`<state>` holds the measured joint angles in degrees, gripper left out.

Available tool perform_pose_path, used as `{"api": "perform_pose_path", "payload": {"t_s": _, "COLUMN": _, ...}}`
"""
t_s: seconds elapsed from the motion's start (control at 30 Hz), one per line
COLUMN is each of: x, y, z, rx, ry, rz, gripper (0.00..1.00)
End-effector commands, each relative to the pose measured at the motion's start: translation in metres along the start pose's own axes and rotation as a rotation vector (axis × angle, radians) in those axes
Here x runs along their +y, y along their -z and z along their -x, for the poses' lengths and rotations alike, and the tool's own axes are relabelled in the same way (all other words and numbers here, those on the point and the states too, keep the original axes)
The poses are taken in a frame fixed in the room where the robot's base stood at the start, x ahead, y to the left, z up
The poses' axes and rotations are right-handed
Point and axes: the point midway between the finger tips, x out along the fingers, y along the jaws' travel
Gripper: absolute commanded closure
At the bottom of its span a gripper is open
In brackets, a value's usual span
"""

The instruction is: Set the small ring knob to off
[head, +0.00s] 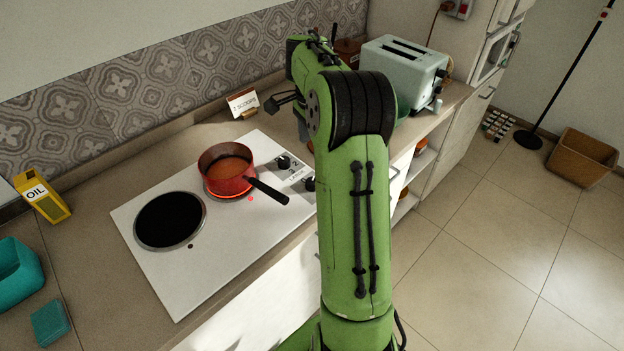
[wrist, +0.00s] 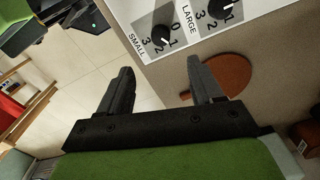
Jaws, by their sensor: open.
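The small ring knob (wrist: 162,36), black and round, sits beside the SMALL label in the wrist view. In the head view the knob (head: 309,184) is partly hidden by my arm. Its setting is hard to read, but it seems turned away from 0. The large ring knob (wrist: 219,9) is to its right in the wrist view. My gripper (wrist: 162,80) is open and empty, apart from the knobs. In the head view my gripper (head: 280,100) is over the counter behind the hob. A red pot (head: 222,182) stands on the small ring, which glows red at its edge.
The white hob (head: 205,265) also has a dark, empty large ring (head: 169,220). The pot's black handle (head: 268,191) points toward the knobs. A "2 scoops" card (head: 242,102) and a toaster (head: 404,68) stand on the counter. A brown round object (wrist: 225,75) lies beyond my right finger.

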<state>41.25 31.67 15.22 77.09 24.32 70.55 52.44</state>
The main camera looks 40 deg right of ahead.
Motion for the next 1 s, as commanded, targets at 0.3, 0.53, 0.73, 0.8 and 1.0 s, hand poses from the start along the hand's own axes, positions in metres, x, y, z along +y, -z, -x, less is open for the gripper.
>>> {"api": "perform_pose_path", "payload": {"t_s": 0.3, "x": 0.001, "y": 0.000, "z": -0.087, "rx": -0.002, "ry": -0.004, "rz": 0.004, "gripper": 0.34}}
{"api": "perform_pose_path", "payload": {"t_s": 0.53, "x": 0.000, "y": 0.000, "z": -0.126, "rx": 0.000, "ry": -0.001, "rz": 0.004, "gripper": 0.34}}
{"api": "perform_pose_path", "payload": {"t_s": 0.73, "x": 0.000, "y": 0.000, "z": -0.131, "rx": 0.001, "ry": 0.000, "rz": 0.005, "gripper": 0.34}}
{"api": "perform_pose_path", "payload": {"t_s": 0.8, "x": 0.000, "y": 0.000, "z": -0.131, "rx": 0.001, "ry": 0.000, "rz": 0.005, "gripper": 0.34}}
{"api": "perform_pose_path", "payload": {"t_s": 1.0, "x": 0.000, "y": 0.000, "z": -0.130, "rx": 0.001, "ry": 0.000, "rz": 0.005, "gripper": 0.56}}
